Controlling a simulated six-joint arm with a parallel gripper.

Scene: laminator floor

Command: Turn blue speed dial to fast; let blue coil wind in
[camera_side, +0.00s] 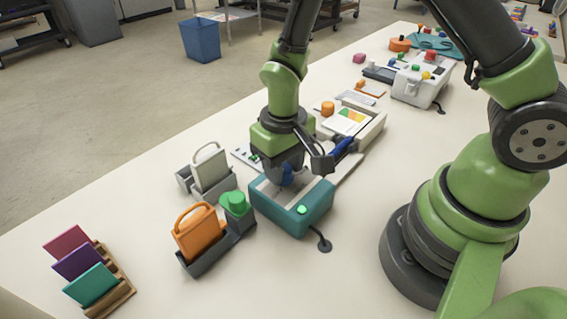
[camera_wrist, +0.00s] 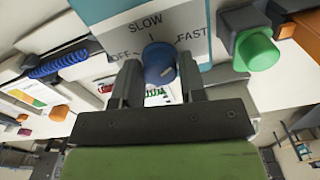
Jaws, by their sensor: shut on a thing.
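The blue speed dial (camera_wrist: 159,60) sits on a panel marked OFF, SLOW and FAST on the teal machine (camera_wrist: 92,10). My gripper (camera_wrist: 160,72) is shut on the dial, one finger on each side. I cannot tell for sure which mark the dial points at. In the side view my gripper reaches down onto the top of the teal machine (camera_side: 312,212), mostly hiding the dial (camera_side: 287,174). A blue coil (camera_wrist: 58,64) lies to the left in the wrist view; in the side view the blue coil (camera_side: 342,147) lies behind the machine, by a grey tray.
A green button (camera_wrist: 256,50) stands close beside the dial panel. In the side view, an orange case (camera_side: 197,236) in a grey holder and a grey case (camera_side: 211,168) stand left of the machine. A wooden rack (camera_side: 108,287) holds coloured cards.

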